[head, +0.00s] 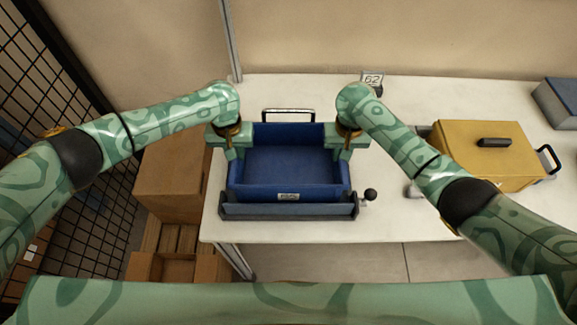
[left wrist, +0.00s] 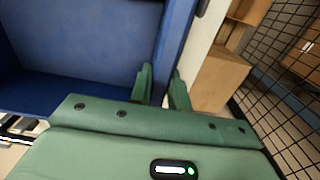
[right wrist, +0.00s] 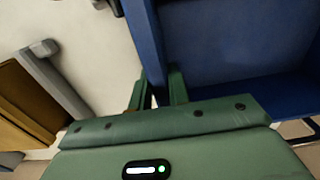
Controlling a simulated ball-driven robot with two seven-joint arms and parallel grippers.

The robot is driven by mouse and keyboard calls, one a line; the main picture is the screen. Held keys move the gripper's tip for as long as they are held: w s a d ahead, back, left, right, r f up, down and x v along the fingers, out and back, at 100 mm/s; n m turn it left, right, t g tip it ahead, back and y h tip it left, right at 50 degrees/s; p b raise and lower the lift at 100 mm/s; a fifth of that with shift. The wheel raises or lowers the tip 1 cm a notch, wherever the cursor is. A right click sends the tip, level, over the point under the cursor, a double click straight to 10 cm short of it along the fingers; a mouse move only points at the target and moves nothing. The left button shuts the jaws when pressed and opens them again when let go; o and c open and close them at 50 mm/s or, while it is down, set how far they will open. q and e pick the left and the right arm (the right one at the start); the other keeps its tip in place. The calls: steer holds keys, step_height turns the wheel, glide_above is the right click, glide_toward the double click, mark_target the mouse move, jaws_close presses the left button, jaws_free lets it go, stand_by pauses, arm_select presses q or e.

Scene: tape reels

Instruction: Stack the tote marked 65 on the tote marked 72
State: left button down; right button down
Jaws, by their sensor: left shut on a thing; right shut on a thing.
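A blue open tote (head: 290,188) is in the middle of the head view, its inside empty and its front label (head: 288,197) too small to read surely. My left gripper (head: 235,148) is shut on its left wall, which also shows in the left wrist view (left wrist: 175,38). My right gripper (head: 344,148) is shut on its right wall, also seen in the right wrist view (right wrist: 146,45). Below the tote is a grey-blue holder or tote (head: 285,211) with dark end pieces. I cannot tell whether they touch. No mark 72 is readable.
A black knob (head: 371,194) sticks out right of the lower piece; a handle (head: 288,113) stands behind. A yellow box (head: 480,165) and a grey-blue box (head: 561,99) are on the right. Black mesh (head: 60,110) is on the left.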

arm_select(q)
steer(key=shift+r, duration=0.1)
arm_select(e)
steer(key=shift+r, duration=0.1)
